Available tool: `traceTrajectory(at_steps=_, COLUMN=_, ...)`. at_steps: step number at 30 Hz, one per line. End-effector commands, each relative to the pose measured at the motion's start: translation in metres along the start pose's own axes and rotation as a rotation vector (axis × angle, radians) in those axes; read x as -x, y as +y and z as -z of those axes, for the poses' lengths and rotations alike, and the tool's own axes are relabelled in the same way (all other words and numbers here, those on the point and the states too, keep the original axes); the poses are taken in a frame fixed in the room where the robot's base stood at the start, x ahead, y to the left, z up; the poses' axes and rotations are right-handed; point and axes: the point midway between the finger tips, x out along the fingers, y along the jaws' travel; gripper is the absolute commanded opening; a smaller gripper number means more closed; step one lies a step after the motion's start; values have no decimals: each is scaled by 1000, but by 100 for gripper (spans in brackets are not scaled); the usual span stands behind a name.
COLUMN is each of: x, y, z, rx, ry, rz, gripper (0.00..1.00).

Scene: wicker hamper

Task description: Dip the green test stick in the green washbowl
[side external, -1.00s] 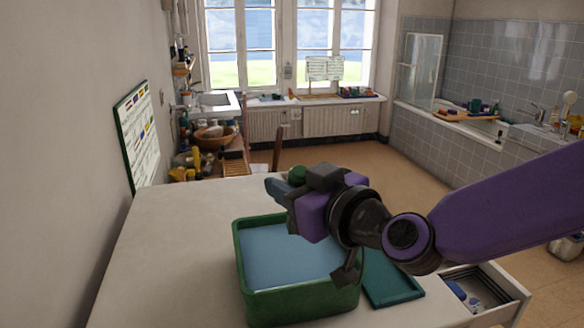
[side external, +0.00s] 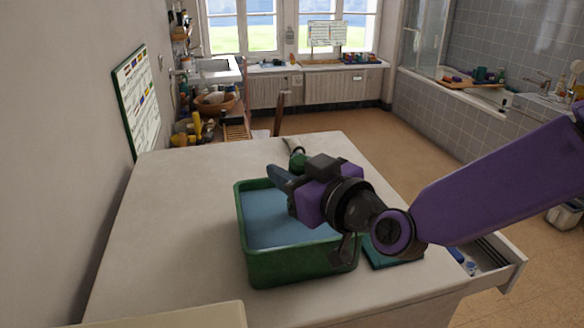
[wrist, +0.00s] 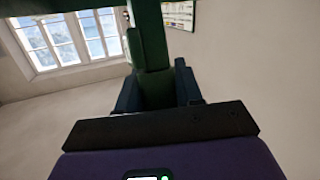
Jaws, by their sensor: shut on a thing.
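The green washbowl (side external: 300,270) stands on the pale worktop in the side view, with blue liquid or a blue inner surface (side external: 265,225) showing inside. My gripper (side external: 279,176) is over its back part, fingers pointing left, close above the rim height. In the wrist view my gripper (wrist: 157,88) is shut on the green test stick (wrist: 152,50), between its two dark blue fingers. In the side view, green parts of the stick (side external: 297,159) show beside the fingers. Its lower end is mostly hidden by my gripper, so I cannot tell whether it touches the liquid.
A flat teal thing (side external: 395,256) lies right of the washbowl, partly behind my arm. An open drawer (side external: 495,262) juts out at the right. The worktop (side external: 165,220) is clear to the left. A beige edge (side external: 190,316) shows at the bottom left.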

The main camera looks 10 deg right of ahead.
Motion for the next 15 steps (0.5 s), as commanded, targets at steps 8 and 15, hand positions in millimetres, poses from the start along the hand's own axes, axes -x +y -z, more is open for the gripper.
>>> traceTrajectory(at_steps=8, x=0, y=0, z=-1, rx=0, ry=0, rz=0, gripper=6)
traceTrajectory(at_steps=15, x=0, y=-1, z=-4, rx=0, ry=0, rz=0, gripper=6)
